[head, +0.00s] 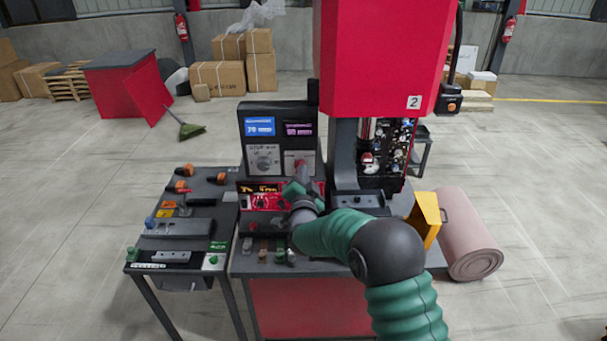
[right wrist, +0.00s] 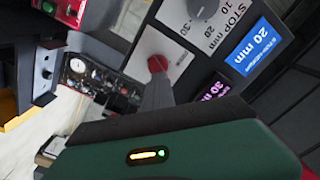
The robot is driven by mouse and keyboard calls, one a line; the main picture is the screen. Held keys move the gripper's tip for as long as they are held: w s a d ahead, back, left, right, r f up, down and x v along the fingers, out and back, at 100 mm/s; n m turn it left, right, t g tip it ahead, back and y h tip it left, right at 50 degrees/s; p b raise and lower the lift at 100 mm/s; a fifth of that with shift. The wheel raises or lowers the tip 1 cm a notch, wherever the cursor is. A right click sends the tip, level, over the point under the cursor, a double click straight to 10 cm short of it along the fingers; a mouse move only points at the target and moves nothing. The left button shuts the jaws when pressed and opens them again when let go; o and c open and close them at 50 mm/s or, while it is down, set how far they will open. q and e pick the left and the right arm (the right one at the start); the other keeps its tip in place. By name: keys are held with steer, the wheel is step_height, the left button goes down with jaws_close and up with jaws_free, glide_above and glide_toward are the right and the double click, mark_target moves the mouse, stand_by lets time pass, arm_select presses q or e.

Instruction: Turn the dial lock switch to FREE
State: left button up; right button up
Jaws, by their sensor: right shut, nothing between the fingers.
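The upright control panel (head: 278,125) has a blue and a purple display with two pale dial plates below. The left plate has a grey round dial (head: 264,161), also in the right wrist view (right wrist: 203,9). The right plate (right wrist: 172,55) has a scale and a red knob (right wrist: 157,63). My right gripper (head: 302,172) is shut and empty, its fingers pointing up at the right plate. In the wrist view its fingertips (right wrist: 157,80) overlap the red knob; I cannot tell whether they touch. No FREE marking is legible. My left gripper is out of view.
A red lower panel (head: 262,197) with small controls sits below the dials, partly hidden by my right arm. A side table (head: 165,246) with switches stands at left. The red press head (head: 380,55) hangs at right. A yellow guard (head: 425,218) stands right.

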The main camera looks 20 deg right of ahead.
steer(key=o, duration=0.5)
steer(key=shift+a+f, duration=0.1)
steer(key=shift+a, duration=0.3)
steer(key=shift+c, duration=0.2)
steer(key=shift+o, duration=0.7)
steer(key=shift+w+a+f, duration=0.1)
steer(key=shift+w, duration=0.05)
steer(key=shift+a, duration=0.2)
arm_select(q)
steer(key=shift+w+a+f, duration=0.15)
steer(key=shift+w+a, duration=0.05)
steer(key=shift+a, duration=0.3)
arm_select(e)
steer(key=shift+d, duration=0.1)
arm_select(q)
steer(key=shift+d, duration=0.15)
arm_select(e)
steer(key=shift+d, duration=0.25)
